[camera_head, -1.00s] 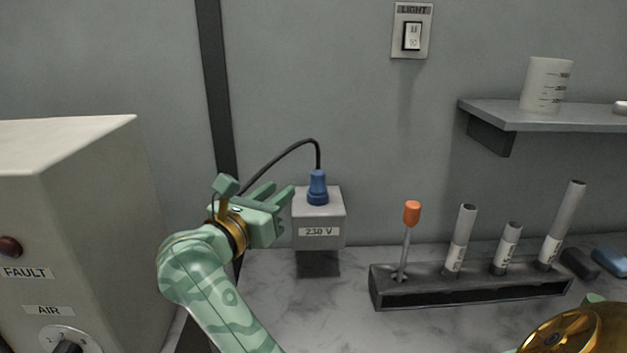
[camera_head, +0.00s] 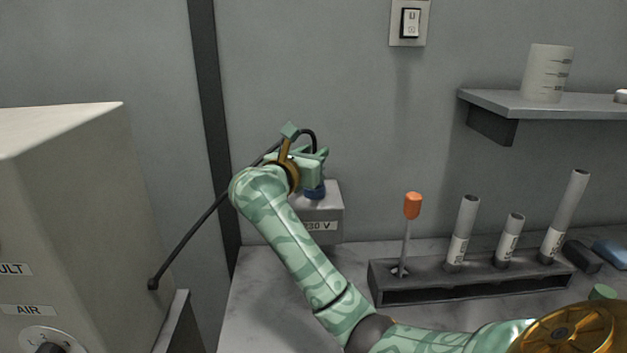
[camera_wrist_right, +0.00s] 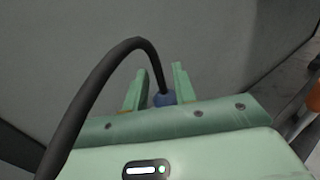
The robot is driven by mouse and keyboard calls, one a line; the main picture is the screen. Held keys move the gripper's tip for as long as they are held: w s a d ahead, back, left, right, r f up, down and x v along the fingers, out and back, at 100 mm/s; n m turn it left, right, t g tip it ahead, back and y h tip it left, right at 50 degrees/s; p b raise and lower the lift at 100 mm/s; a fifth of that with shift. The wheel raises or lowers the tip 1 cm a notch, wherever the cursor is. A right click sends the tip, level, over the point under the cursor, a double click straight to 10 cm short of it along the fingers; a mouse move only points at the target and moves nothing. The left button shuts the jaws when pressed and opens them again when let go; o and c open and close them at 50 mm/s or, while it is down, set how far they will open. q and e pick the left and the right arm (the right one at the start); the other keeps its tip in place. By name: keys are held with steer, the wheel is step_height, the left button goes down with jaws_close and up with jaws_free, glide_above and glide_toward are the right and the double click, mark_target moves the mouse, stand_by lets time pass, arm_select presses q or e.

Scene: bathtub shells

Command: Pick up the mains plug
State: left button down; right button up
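The blue mains plug (camera_head: 315,192) stands upright in the top of the grey box marked 230 V (camera_head: 322,226). My right gripper (camera_head: 321,156) is just above and in front of it and hides its upper part. In the wrist view the plug (camera_wrist_right: 163,99) shows between the two green fingers (camera_wrist_right: 160,72), which stand apart with a gap on each side. The gripper looks open; I see no firm contact. The black cable (camera_wrist_right: 104,72) arches up from the plug and passes to the left of the gripper. My left gripper is not in view.
A beige cabinet (camera_head: 70,190) stands at the left; the cable (camera_head: 190,240) ends at its side. A dark rack (camera_head: 470,290) with an orange-handled tool (camera_head: 412,206) and several tubes is at the right. A shelf (camera_head: 540,104) with a beaker (camera_head: 547,74) is above.

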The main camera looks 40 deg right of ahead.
steer(key=shift+w+d, duration=0.2)
steer(key=shift+d, duration=0.3)
steer(key=shift+r, duration=0.1)
jaws_close()
